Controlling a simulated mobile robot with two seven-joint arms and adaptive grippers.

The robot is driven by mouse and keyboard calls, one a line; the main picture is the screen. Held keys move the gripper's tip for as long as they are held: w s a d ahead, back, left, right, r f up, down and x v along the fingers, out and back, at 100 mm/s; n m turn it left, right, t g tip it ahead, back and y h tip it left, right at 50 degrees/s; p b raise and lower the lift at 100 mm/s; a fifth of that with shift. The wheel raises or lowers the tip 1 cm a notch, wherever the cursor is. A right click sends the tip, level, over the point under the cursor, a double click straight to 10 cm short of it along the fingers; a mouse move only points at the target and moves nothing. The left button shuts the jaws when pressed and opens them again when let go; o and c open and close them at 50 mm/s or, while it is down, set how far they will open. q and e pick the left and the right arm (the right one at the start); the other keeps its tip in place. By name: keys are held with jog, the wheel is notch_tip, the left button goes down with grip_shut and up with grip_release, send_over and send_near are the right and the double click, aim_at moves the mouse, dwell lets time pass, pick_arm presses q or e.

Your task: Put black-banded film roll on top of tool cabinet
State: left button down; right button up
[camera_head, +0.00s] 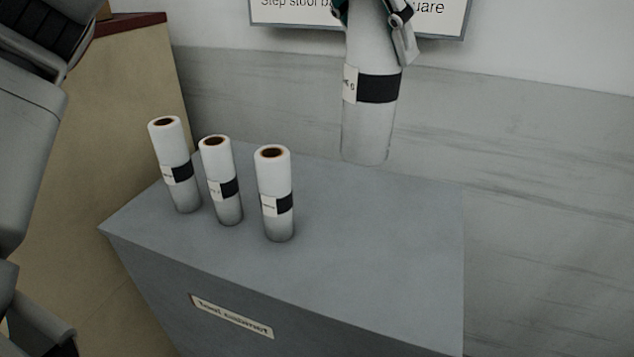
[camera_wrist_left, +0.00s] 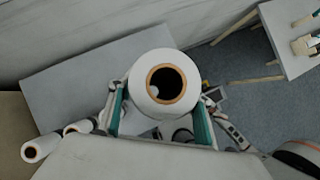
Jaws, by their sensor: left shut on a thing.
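My left gripper (camera_head: 375,20) is at the top of the head view, shut on a white film roll (camera_head: 368,125) with a black band and a pale label. The held roll hangs upright, its lower end in front of the wall and over the back part of the tool cabinet top (camera_head: 380,235); a gap seems to remain below it. In the left wrist view the roll's open end (camera_wrist_left: 163,85) shows between the two teal-edged fingers. The cabinet top (camera_wrist_left: 75,75) also shows there. My right gripper is not in view.
Three similar black-banded rolls stand on the cabinet's left part: left (camera_head: 173,165), middle (camera_head: 220,180) and right (camera_head: 274,195). The cabinet top's right part is clear. A tan cabinet (camera_head: 130,90) stands at left. A sign (camera_head: 290,20) hangs on the wall behind.

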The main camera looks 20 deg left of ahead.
pick_arm(q)
send_over(366, 148)
jog(key=w, duration=0.3)
jog(key=f, duration=0.7)
jog(key=shift+w+a, duration=0.2)
jog(key=shift+a, duration=0.15)
notch_tip(366, 148, down, 8)
jog(key=shift+w+r, duration=0.1)
jog(key=shift+f, duration=2.35)
jog(key=c, duration=1)
grip_release()
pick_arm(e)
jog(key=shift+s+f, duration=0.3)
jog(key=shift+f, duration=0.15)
pick_arm(q)
jog(key=b+v, duration=0.1)
jog(key=v, duration=1.1)
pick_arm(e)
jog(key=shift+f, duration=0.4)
